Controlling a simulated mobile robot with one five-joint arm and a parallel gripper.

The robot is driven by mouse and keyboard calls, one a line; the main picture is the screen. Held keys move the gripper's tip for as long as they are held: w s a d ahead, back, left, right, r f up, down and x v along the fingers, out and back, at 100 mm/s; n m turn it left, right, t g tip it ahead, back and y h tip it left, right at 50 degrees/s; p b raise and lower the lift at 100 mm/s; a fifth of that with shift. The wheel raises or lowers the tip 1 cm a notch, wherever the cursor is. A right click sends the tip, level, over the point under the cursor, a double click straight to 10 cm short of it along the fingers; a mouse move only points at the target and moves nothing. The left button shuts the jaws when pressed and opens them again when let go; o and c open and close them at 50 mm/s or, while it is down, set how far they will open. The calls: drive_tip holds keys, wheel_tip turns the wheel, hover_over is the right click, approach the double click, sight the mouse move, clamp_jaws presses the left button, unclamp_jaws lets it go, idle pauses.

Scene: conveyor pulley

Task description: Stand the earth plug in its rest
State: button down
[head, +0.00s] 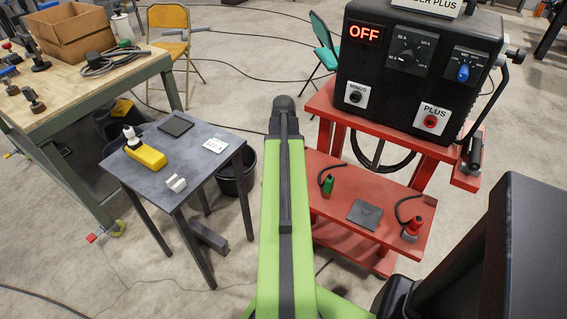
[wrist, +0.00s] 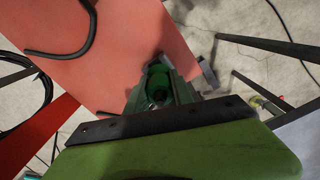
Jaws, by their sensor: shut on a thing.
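My gripper (wrist: 160,88) is shut on a dark green part with a round dark opening, which looks like the earth plug (wrist: 157,84). It is over the red lower shelf, near the shelf edge in the wrist view. My own arm hides the gripper in the head view. There a green plug (head: 328,186) with a bent black cable shows just right of my arm; I cannot tell if it is the held part. A dark square pad (head: 365,213) lies on the shelf. I cannot tell which thing is the rest.
A red plug (head: 412,229) stands at the shelf's right. The black welder (head: 425,75) is on the red cart (head: 455,174) above. A grey table (head: 120,165) with a yellow tool (head: 146,155) stands left, and a bucket (head: 234,178) beside it.

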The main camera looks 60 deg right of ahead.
drive_tip(key=shift+f+b, duration=0.6)
drive_tip(key=shift+f, duration=0.05)
drive_tip(key=c, duration=1)
unclamp_jaws()
drive_tip(key=shift+c, duration=0.2)
drive_tip(key=shift+r, duration=0.15)
wheel_tip(320, 180, up, 9)
drive_tip(key=p, duration=0.9)
